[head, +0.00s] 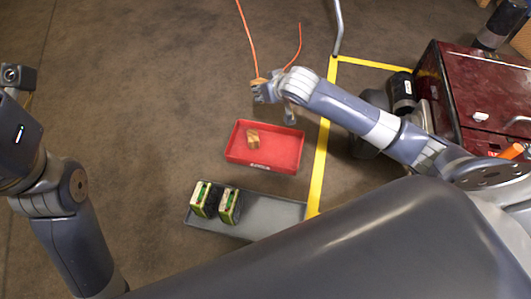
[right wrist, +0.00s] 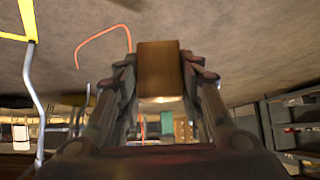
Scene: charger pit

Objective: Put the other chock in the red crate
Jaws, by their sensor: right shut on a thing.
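The red crate (head: 290,165) lies on the floor, with one wooden chock (head: 253,139) inside it. My right gripper (head: 260,90) is beyond the crate's far side, above the floor. In the right wrist view its fingers (right wrist: 160,85) are shut on a second brown wooden chock (right wrist: 160,68). In the head view only a small orange-brown bit of this held chock shows at the gripper. My left arm shows at the left edge; its fingers are outside the picture.
A grey tray (head: 270,212) with green-and-cream packs (head: 229,206) lies in front of the crate. Yellow floor tape (head: 322,150) runs right of the crate. An orange cable (head: 248,40) lies beyond the gripper. A dark red cabinet (head: 475,90) stands at right.

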